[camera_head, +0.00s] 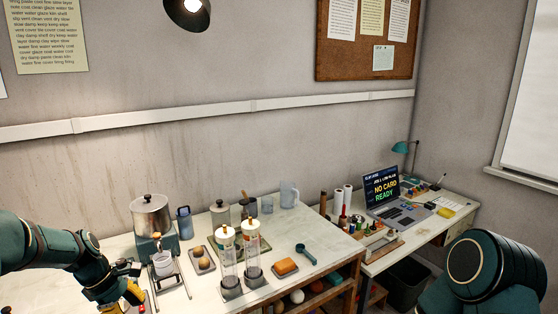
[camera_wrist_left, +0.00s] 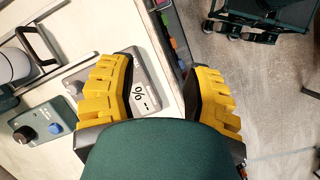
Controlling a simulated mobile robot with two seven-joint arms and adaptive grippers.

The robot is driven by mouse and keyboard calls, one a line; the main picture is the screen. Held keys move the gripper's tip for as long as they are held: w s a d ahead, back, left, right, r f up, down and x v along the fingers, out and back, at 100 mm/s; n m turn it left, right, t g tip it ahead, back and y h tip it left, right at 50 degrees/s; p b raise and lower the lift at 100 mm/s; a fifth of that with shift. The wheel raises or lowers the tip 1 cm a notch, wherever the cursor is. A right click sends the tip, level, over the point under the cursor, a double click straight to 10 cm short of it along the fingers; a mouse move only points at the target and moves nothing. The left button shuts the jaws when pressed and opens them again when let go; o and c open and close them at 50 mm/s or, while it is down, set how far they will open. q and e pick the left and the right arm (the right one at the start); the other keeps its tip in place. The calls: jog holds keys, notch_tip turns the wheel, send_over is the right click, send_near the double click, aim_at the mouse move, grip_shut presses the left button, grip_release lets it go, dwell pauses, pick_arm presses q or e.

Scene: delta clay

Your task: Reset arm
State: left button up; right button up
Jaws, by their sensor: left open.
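My left gripper (camera_head: 128,291) is at the lower left of the head view, at the front of the work table. In the left wrist view its two yellow fingers (camera_wrist_left: 165,92) stand wide apart with nothing between them. Below them lie a small grey panel with a percent sign (camera_wrist_left: 140,92) and the table's edge. My right arm (camera_head: 490,265) shows as a dark green rounded link at the lower right of the head view. Its gripper is out of view.
A laptop (camera_head: 398,212) sits on the right desk. Open floor lies beyond the table edge.

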pick_arm(q)
jog(key=s+d+f+m, duration=0.2)
jog(key=d+f+m, duration=0.55)
jog(key=f, duration=0.65)
jog(key=s+d+f+m, duration=0.4)
jog(key=s+d, duration=0.2)
jog(key=d, duration=0.2)
jog(key=s+d+f+m+t+b, duration=0.1)
jog(key=s+d+f+m, duration=0.3)
jog(key=s+d, duration=0.3)
jog(key=shift+d+f+m+t, duration=0.35)
jog(key=shift+d+f, duration=0.3)
jog(key=shift+d, duration=0.3)
pick_arm(e)
jog(key=shift+x, duration=0.9)
pick_arm(q)
jog(key=shift+s+a, duration=0.1)
